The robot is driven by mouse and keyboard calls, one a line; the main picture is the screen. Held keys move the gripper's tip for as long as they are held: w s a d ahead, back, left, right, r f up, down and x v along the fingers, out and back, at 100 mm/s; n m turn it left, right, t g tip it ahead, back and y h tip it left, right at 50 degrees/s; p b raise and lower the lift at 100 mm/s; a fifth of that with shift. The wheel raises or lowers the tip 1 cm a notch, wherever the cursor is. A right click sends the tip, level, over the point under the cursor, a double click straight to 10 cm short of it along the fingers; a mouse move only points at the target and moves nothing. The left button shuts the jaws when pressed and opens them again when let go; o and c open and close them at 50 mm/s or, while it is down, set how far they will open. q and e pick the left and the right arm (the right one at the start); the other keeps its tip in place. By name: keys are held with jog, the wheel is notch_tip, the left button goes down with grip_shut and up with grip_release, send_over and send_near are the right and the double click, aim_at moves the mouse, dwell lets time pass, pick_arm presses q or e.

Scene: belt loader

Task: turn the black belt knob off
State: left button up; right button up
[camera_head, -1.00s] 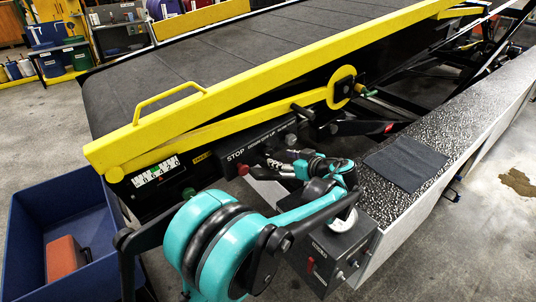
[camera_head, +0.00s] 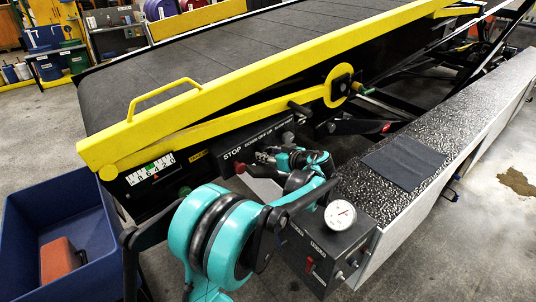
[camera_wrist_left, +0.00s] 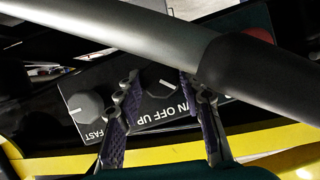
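The black control panel (camera_head: 232,152) sits on the belt loader's side below the yellow rail, with STOP and DOWN OFF UP lettering. In the left wrist view, the black belt knob (camera_wrist_left: 161,87) shows a white pointer line set at a slant, beside the OFF lettering. My left gripper (camera_head: 264,157) is at the panel. In the left wrist view its fingers (camera_wrist_left: 160,84) are apart, one on each side of the knob; I cannot tell whether they touch it. A dark bar crosses the top of that view and hides part of the panel. My right gripper is not in view.
A grey speed knob (camera_wrist_left: 86,106) marked FAST is left of the fingers in the wrist view. A red stop button (camera_head: 240,168) is close to my gripper. A gauge (camera_head: 340,214) stands on a grey box. A blue bin (camera_head: 60,215) is at the left.

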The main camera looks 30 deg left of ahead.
pick_arm(q)
jog(key=shift+m, duration=0.3)
jog(key=shift+w+m+g+y+p, duration=0.1)
jog(key=shift+m+g+y+p, duration=0.4)
jog(key=shift+m+g, duration=0.5)
jog(key=shift+f+m+g+y, duration=0.1)
jog(key=shift+m+g+y, duration=0.45)
jog(key=shift+m, duration=1.15)
jog(key=o, duration=1.1)
